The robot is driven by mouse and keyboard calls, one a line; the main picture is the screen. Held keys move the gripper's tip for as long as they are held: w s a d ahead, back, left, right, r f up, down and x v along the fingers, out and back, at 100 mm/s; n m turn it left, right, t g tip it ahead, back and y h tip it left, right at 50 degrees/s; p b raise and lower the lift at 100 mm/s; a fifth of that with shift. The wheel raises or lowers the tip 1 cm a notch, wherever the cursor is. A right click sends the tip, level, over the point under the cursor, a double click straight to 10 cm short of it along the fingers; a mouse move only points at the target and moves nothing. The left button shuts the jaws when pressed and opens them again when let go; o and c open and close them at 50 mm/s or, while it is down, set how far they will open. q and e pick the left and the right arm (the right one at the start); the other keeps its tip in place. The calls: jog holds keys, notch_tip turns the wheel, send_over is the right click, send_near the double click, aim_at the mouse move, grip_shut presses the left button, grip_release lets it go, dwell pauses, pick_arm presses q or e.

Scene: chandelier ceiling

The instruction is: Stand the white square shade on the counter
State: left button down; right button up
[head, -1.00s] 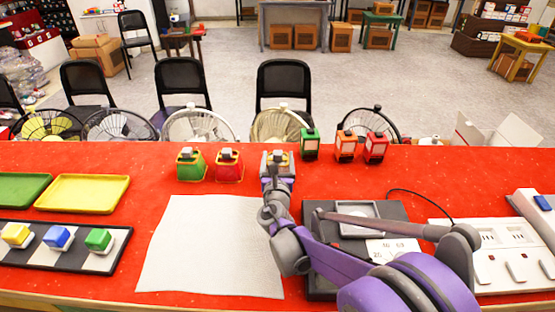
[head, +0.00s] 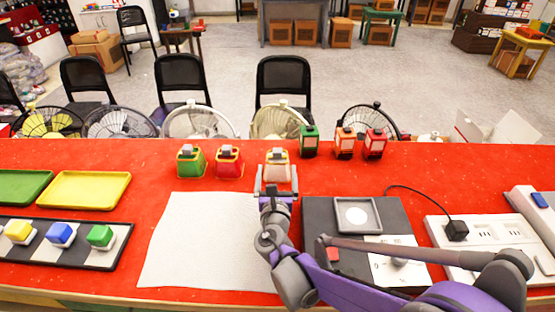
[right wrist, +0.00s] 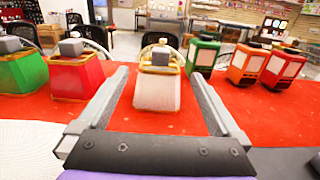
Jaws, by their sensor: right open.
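The white square shade (head: 277,168) stands on the red counter (head: 340,178) near its far edge, in the row of coloured shades. It has a gold rim and a grey block on top. In the right wrist view the white shade (right wrist: 158,85) is upright, straight ahead, beyond the fingertips. My right gripper (head: 276,187) is open and empty on the near side of the shade; its fingers (right wrist: 160,95) are spread wide with a gap before the shade. My left gripper is not in view.
Green (head: 191,161) and red (head: 229,162) shades stand left of the white one. Green, orange and red lantern-like shades (head: 346,143) stand to the right. A white mat (head: 205,240), trays (head: 83,191) and a grey scale-like plate (head: 320,215) lie nearer. The counter between is bare.

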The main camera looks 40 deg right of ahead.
jog(key=shift+v, duration=2.15)
